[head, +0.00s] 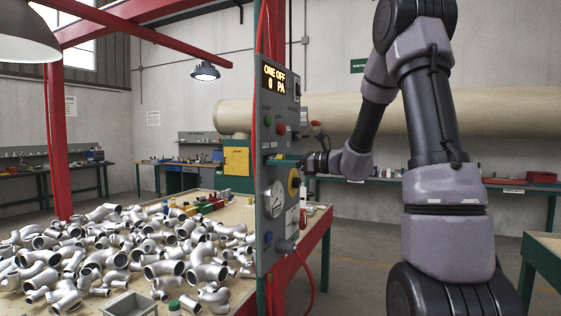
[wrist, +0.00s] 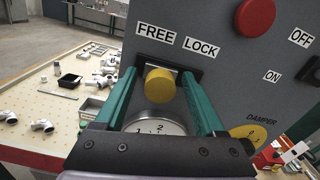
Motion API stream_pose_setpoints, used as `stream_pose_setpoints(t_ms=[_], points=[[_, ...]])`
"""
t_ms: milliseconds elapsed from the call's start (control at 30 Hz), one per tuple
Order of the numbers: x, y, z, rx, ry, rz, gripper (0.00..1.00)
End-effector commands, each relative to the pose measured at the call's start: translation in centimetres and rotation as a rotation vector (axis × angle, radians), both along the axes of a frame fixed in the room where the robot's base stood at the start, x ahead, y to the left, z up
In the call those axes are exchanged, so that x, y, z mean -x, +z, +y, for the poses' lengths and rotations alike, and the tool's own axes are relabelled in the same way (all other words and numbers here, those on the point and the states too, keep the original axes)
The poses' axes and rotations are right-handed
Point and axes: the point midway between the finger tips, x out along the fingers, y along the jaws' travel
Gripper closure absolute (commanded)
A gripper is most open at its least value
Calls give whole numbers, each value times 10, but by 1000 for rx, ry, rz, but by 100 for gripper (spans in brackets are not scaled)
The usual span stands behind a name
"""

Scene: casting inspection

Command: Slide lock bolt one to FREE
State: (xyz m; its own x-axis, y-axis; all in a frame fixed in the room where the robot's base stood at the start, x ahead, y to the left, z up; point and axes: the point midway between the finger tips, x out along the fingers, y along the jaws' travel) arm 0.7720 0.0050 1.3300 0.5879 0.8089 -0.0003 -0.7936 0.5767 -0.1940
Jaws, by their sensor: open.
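The lock bolt is a yellow round knob (wrist: 159,86) in a dark slot on the grey control panel (head: 268,140). The labels FREE (wrist: 155,37) and LOCK (wrist: 201,49) stand above the slot, FREE on the left in the wrist view. The knob appears below FREE, but its exact place along the slot is hard to tell. My gripper (wrist: 162,74) is open, its two green fingers either side of the knob with gaps visible. In the head view my gripper (head: 287,161) is at the panel face and the knob is hidden. The panel display reads "ONE OFF 0 PA".
A red button (wrist: 255,15), an ON/OFF switch (wrist: 309,70) and a yellow damper dial (wrist: 246,135) are right of the slot. A pressure gauge (wrist: 157,127) sits below. A table with many metal pipe castings (head: 110,250) stands left of the panel.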

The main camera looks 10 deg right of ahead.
Motion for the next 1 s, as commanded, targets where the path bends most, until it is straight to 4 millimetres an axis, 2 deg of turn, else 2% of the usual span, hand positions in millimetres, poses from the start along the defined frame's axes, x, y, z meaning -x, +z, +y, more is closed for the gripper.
stream_pose_setpoints(t_ms=[67, 100, 267, 300, 767, 800, 833, 1000], points=[[0, 0, 0, 0, 0, 0, 28], [0, 0, 0, 0, 0, 0, 36], [0, 0, 0, 0, 0, 0, 97], [0, 0, 0, 0, 0, 0, 100], [9, 0, 6, 1, 3, 0, 100], [10, 0, 6, 2, 3, 0, 34], [10, 0, 7, 1, 4, 0, 28], [9, 0, 6, 1, 2, -1, 28]])
